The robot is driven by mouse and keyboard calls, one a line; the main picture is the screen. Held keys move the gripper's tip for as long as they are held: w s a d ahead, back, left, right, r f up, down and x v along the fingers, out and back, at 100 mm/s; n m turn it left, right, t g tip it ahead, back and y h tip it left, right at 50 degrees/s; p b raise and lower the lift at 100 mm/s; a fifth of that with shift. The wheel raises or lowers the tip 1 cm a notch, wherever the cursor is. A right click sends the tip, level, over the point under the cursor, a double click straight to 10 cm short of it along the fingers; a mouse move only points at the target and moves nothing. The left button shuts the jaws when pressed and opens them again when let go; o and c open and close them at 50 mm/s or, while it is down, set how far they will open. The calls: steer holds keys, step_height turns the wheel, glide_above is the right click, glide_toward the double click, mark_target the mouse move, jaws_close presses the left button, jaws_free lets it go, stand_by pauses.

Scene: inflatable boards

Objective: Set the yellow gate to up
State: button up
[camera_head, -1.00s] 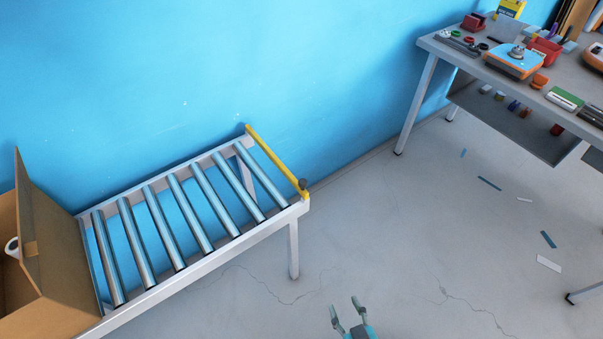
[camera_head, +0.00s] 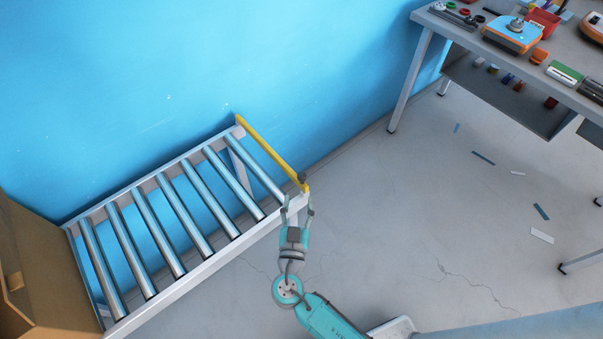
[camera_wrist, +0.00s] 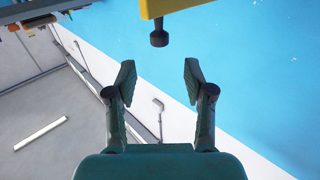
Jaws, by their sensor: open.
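The yellow gate (camera_head: 268,149) is a bar lying across the right end of the roller conveyor (camera_head: 170,291), level with its frame. A dark knob (camera_head: 302,178) sits at the gate's near end. My gripper (camera_head: 298,200) is open and empty, close to that knob in the head view. In the wrist view, the yellow gate (camera_wrist: 172,6) shows at the top edge, with the dark knob (camera_wrist: 158,38) hanging from it. My gripper's two fingers (camera_wrist: 158,82) are spread, and the knob is beyond their tips, roughly in line with the gap. I see no contact.
A cardboard box (camera_head: 38,255) stands at the conveyor's left end. A blue wall (camera_head: 200,70) runs behind the conveyor. A grey workbench (camera_head: 470,40) with tools stands at the upper right. The floor (camera_head: 440,215) between is open, with a few scraps.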

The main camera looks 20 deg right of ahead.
mark_target(301, 180)
steer(key=x, duration=0.9)
steer(key=shift+w+d, duration=0.15)
steer(key=shift+w, duration=0.1)
jaws_close()
